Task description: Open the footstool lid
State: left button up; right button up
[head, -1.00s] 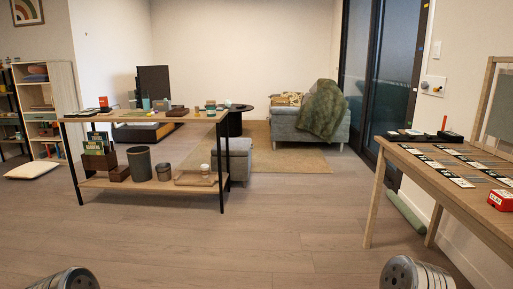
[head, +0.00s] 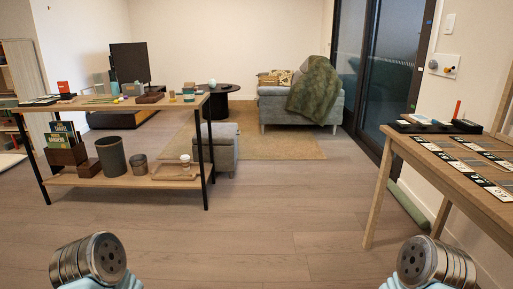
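The footstool (head: 224,148) is a grey fabric block standing on the floor in the middle distance, at the rug's near edge. Its left part is hidden behind the end of the two-tier console table. Its top is flat and looks closed. My two arms show at the bottom of the head view only as round metal links with pale blue parts below, left and right. The fingers of both grippers are out of the picture. Both arms are far from the footstool.
The console table (head: 185,105), with bins and boxes, stands left of the footstool. A wooden desk (head: 440,165) with cards stands at right. Between them lies open wooden floor (head: 290,215). Behind are a tan rug (head: 275,145), a sofa (head: 273,108) with a green throw, and a round black table (head: 222,88).

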aim_at(222, 133)
jog(key=i, duration=3.35)
jog(key=i+j+z, duration=0.1)
jog(key=i, duration=1.55)
